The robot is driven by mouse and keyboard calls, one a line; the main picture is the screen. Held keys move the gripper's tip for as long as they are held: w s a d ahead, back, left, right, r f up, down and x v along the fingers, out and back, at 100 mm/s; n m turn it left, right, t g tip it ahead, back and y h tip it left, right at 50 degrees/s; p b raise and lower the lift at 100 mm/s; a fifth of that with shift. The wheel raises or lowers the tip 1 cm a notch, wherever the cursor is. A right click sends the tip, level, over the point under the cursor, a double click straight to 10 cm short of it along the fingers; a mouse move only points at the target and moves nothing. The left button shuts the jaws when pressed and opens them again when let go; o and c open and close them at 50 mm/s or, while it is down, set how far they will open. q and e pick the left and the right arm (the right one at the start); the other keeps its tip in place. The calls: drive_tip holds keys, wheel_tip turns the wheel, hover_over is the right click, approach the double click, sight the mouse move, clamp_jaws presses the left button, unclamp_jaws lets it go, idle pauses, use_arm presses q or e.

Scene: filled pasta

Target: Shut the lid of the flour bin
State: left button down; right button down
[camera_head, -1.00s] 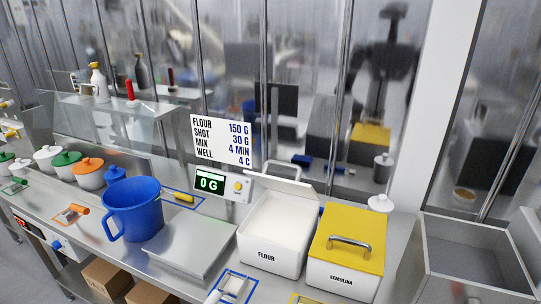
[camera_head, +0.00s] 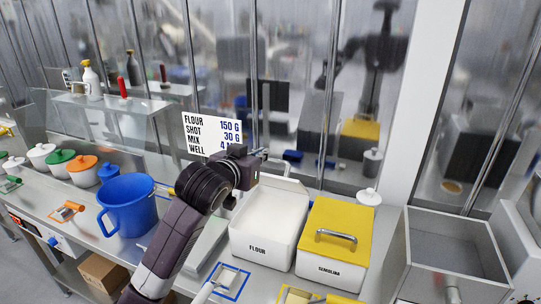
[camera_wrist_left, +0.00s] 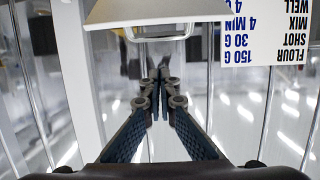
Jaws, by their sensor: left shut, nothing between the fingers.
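The flour bin (camera_head: 257,248) is a white box labelled FLOUR in the middle of the bench in the head view. Its pale lid (camera_head: 287,183) stands tilted up at the back edge, so the bin is open. My left gripper (camera_head: 258,154) is raised beside the upper left of the lid, and its wrist covers part of the sign and the scale. In the left wrist view, its fingers (camera_wrist_left: 162,76) are shut with nothing between them. A pale panel with a handle, seemingly the lid (camera_wrist_left: 155,11), shows at the top there. Contact with the lid cannot be told. My right gripper is not in view.
The yellow-lidded semolina bin (camera_head: 333,263) stands close to the right of the flour bin. A grey open container (camera_head: 456,273) is farther right. A blue jug (camera_head: 127,210) stands to the left of my arm. Glass panels rise behind the bench.

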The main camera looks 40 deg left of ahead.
use_arm(q)
drive_tip(key=p+x, duration=0.1)
drive_tip(key=x, duration=0.2)
drive_tip(key=r+p+x, duration=0.1)
drive_tip(key=x, duration=0.2)
drive_tip(key=p+x, duration=0.2)
drive_tip(key=x, duration=0.1)
drive_tip(key=shift+w+a+r, duration=0.2)
drive_tip(key=shift+a+r, duration=0.1)
drive_tip(key=shift+r, duration=0.05)
drive_tip(key=f, duration=0.1)
drive_tip(key=f+p, duration=0.1)
drive_tip(key=shift+s+d+f, duration=0.1)
drive_tip(key=shift+s+f, duration=0.15)
drive_tip(key=shift+f, duration=0.1)
drive_tip(key=shift+s+d+f+p, duration=0.1)
drive_tip(key=shift+s+f+p, duration=0.3)
drive_tip(key=shift+s+f, duration=0.15)
drive_tip(key=shift+w+f, duration=0.1)
